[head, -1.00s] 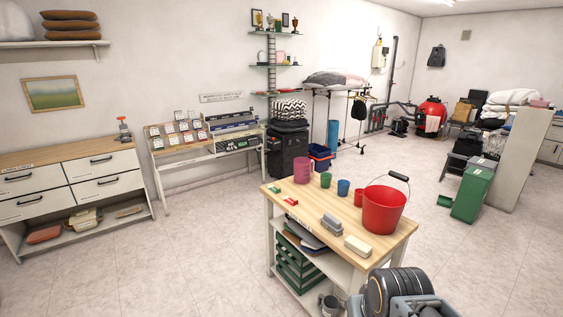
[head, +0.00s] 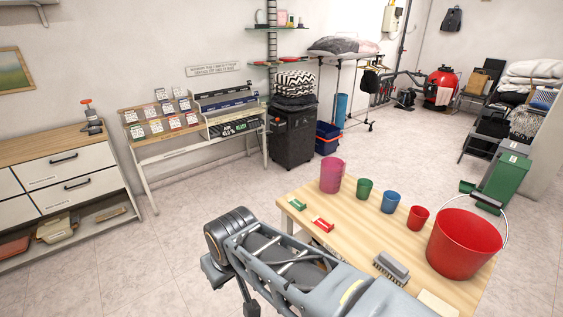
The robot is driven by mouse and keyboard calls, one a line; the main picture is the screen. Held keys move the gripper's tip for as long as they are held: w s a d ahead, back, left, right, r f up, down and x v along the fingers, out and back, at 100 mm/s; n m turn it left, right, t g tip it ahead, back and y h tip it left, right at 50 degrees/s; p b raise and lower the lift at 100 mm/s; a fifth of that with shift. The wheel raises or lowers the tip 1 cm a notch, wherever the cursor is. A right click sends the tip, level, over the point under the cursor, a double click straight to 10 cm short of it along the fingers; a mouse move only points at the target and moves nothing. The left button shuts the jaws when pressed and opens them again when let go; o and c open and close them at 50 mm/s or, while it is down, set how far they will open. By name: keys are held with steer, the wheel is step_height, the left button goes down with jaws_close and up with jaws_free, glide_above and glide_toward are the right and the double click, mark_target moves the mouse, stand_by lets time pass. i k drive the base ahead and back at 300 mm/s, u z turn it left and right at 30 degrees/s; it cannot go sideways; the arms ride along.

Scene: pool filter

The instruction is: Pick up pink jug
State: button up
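The pink jug (head: 331,175) stands upright at the far left corner of the wooden-topped table (head: 352,230), in the head view. It looks like a pink cylinder, and its handle is not clear from here. My arm reaches across the lower middle of the picture, in front of the table's near left part. The fingers of my gripper do not show, so I cannot see whether it is open or shut. Nothing touches the jug.
Beside the jug stand a green cup (head: 364,189), a blue cup (head: 390,202), a red cup (head: 418,217) and a large red bucket (head: 463,243). Green and red small boxes (head: 323,224) and a grey brush (head: 391,267) lie nearer. Floor left of the table is clear.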

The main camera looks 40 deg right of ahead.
mark_target(332, 171)
steer(key=i, duration=2)
steer(key=z, duration=1.25)
steer(key=i, duration=1.3)
steer(key=z, duration=1)
steer(key=i, duration=0.25)
steer(key=z, duration=0.2)
